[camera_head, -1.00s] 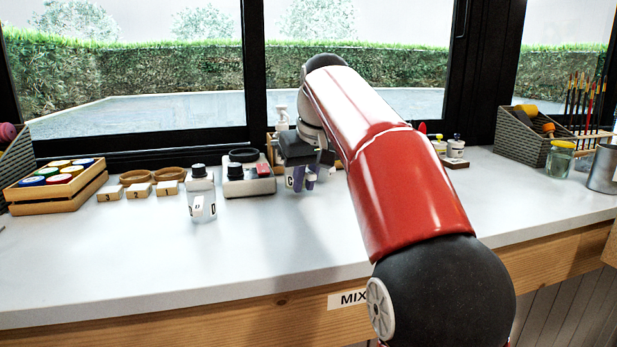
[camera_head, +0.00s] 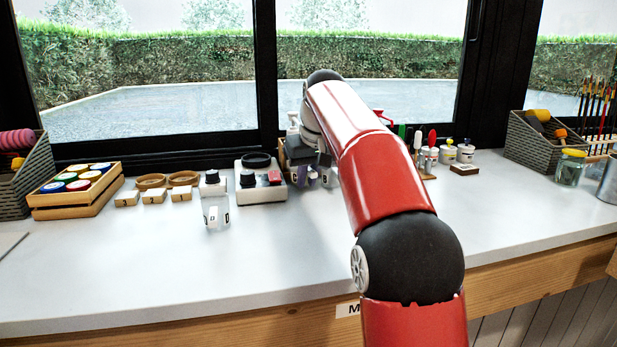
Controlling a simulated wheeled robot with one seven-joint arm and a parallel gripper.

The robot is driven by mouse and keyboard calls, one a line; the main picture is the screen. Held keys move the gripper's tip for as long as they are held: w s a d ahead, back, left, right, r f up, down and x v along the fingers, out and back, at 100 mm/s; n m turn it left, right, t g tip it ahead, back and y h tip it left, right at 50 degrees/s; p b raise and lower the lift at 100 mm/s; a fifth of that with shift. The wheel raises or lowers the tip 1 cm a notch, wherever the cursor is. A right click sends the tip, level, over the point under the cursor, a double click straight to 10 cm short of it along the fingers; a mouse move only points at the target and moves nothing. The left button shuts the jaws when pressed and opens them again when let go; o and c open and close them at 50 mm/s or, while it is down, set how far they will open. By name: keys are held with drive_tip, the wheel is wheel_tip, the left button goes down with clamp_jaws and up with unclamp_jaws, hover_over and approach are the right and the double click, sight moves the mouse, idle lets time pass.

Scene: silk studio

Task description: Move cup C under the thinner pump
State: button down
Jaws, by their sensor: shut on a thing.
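My gripper (camera_head: 318,179) is at the back of the counter, just right of a scale-like device, with its fingers pointing down. I cannot tell if the cup's base touches the surface. A white pump top (camera_head: 293,121) shows behind and left of my wrist. Its bottle is mostly hidden by the gripper, and I cannot read which pump it is.
A paint crate (camera_head: 75,200) is at left. Small jars (camera_head: 447,154) stand right of my arm. The front counter is free.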

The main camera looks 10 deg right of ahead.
drive_tip(key=shift+f+b, duration=0.45)
drive_tip(key=shift+f, duration=0.15)
idle(0.3)
drive_tip(key=c, duration=1.3)
unclamp_jaws()
drive_tip(key=shift+c, duration=0.2)
drive_tip(key=shift+r, duration=0.1)
